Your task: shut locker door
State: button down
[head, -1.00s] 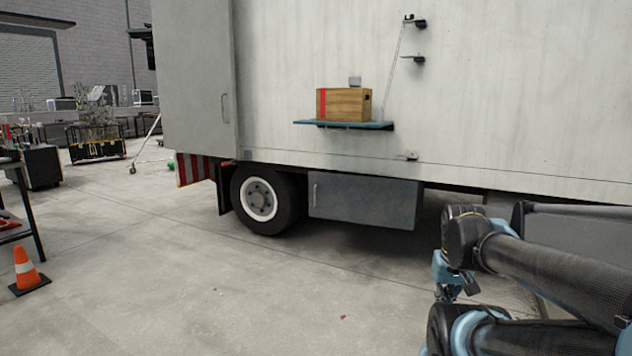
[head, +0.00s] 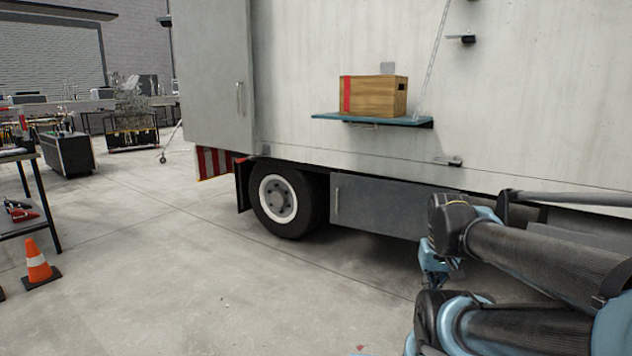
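A grey locker door (head: 377,205) with a vertical handle at its left end lies under the truck body, right of the rear wheel. It looks flush with the locker front, but its right end is hidden behind my arm. A taller grey door panel (head: 214,75) with a handle lies against the truck side at upper left. My gripper (head: 434,268) seems to show only in part beside my folded arm at the lower right. It is well in front of the truck and touches nothing I can see. Its fingers cannot be made out.
A wooden box (head: 380,97) sits on a blue shelf (head: 330,117) on the truck side (head: 560,100). A traffic cone (head: 38,263) and a workbench (head: 47,205) stand at left. The concrete floor (head: 200,290) ahead is clear. A grey bar (head: 575,197) crosses at right.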

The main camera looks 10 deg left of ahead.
aim_at(397, 208)
jog(key=u, duration=0.5)
jog(key=i, duration=1.1)
jog(key=u, duration=0.65)
jog(key=i, duration=0.4)
jog(key=u, duration=0.2)
